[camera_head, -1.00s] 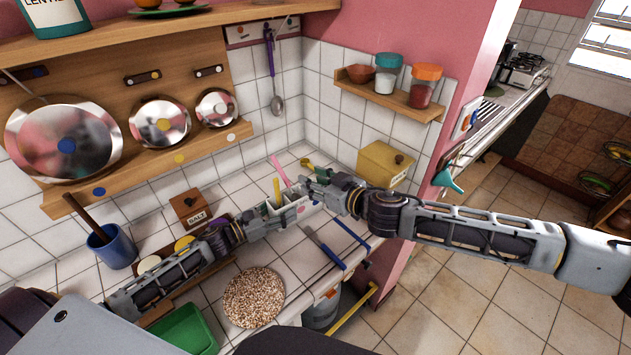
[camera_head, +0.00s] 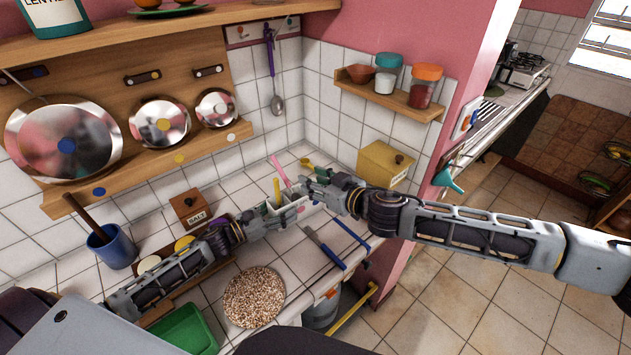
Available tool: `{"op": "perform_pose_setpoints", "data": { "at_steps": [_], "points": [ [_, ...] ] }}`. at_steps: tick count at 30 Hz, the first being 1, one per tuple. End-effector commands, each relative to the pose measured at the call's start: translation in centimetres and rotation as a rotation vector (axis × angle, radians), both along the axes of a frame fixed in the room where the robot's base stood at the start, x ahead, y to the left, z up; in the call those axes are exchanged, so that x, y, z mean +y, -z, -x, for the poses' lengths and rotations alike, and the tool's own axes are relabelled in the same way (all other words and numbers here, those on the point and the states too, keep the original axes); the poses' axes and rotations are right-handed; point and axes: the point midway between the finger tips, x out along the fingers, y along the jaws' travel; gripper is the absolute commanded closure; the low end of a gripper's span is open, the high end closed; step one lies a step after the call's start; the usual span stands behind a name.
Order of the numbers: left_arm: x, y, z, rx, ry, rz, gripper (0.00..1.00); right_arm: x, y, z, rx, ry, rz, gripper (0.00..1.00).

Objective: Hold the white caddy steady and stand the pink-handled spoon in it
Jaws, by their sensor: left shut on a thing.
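The white caddy (camera_head: 291,210) stands on the tiled counter near the corner, partly covered by both grippers. My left gripper (camera_head: 290,220) is shut on the caddy's near side. The pink-handled spoon (camera_head: 280,169) leans with its pink handle up to the left; its lower end goes down at the caddy and is hidden. A yellow handle (camera_head: 277,189) also stands up at the caddy's left end. My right gripper (camera_head: 308,187) is just above the caddy's right part, close to the pink handle's lower end. Its fingers are too small and overlapped to tell whether they are open.
A yellow box (camera_head: 385,165) stands to the right by the wall, and a salt box (camera_head: 189,208) to the left. Blue-handled utensils (camera_head: 325,248) and a round speckled mat (camera_head: 253,297) lie in front. A purple-handled ladle (camera_head: 271,70) hangs above. The counter edge is close at front right.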

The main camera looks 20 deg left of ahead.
Motion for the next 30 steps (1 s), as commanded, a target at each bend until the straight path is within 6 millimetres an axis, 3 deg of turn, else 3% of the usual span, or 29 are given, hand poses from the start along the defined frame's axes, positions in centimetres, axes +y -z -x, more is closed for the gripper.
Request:
{"op": "perform_pose_setpoints", "data": {
  "at_steps": [4,5,10,30],
  "points": [
    [0.02,-0.01,-0.01,0.000,0.000,0.000,0.79,0.01,0.00,0.01,0.000,0.000,0.000,0.62],
    [0.02,-0.01,-0.01,0.000,0.000,0.000,0.42,0.01,0.00,0.01,0.000,0.000,0.000,0.62],
    [0.01,-0.01,-0.01,0.000,0.000,0.000,0.21,0.01,0.00,0.01,0.000,0.000,0.000,0.62],
    [0.51,0.04,0.67,0.001,-0.001,0.001,0.20,0.01,0.00,0.01,0.000,0.000,0.000,0.62]
  ]
}}
